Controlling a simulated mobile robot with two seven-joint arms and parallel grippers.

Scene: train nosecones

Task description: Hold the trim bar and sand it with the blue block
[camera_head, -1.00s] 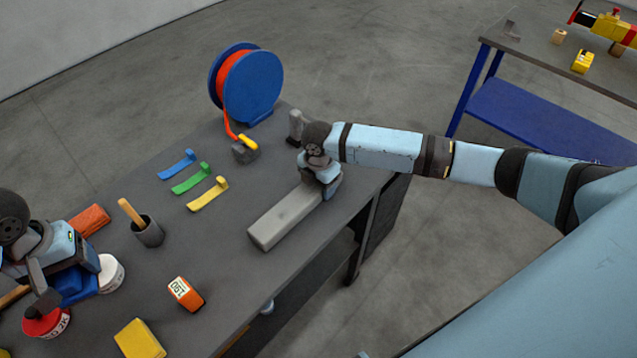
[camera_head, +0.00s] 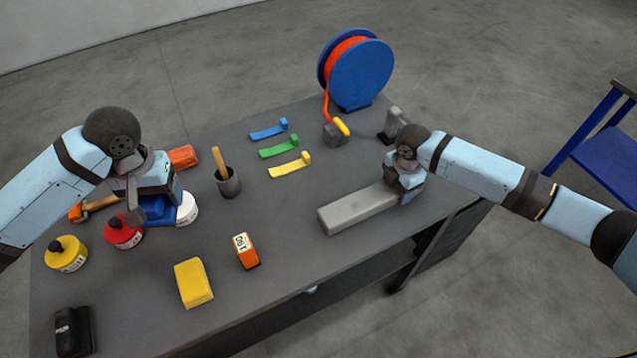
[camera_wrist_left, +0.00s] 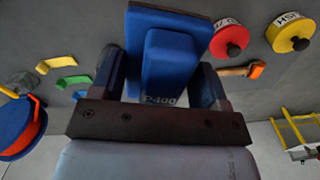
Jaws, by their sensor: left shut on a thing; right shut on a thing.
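The trim bar (camera_head: 355,209) is a long grey bar lying on the workbench, right of centre in the head view. My right gripper (camera_head: 401,191) is shut on its far right end. The blue block (camera_head: 158,209) is in my left gripper (camera_head: 150,212), which is shut on it at the left of the bench, above and among the paint tins. In the left wrist view the blue block (camera_wrist_left: 172,70) sits between the two fingers, with "P400" printed on it. The block is well apart from the bar.
Red (camera_head: 122,233), yellow (camera_head: 67,254) and white (camera_head: 187,208) tins surround the left gripper. The bench between block and bar is partly clear.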

